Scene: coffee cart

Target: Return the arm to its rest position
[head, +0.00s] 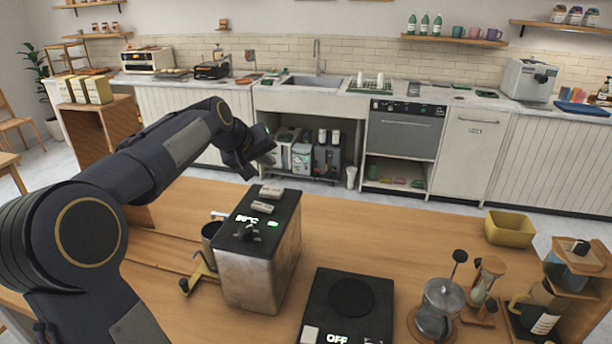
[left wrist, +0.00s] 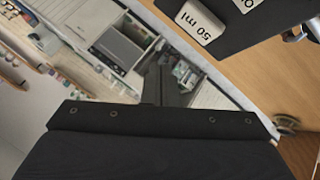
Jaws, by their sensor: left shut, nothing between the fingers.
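My left arm reaches in from the left side of the head view. Its gripper (head: 262,148) is raised above the far edge of the wooden cart top (head: 390,230), behind the metal machine. The gripper is shut and holds nothing. In the left wrist view the shut fingers (left wrist: 163,85) stick out past the dark gripper body, with the kitchen behind them. My right gripper is not in view.
A metal boxy machine (head: 262,265) with a lit display stands close below my left arm. The cart's far middle is clear.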

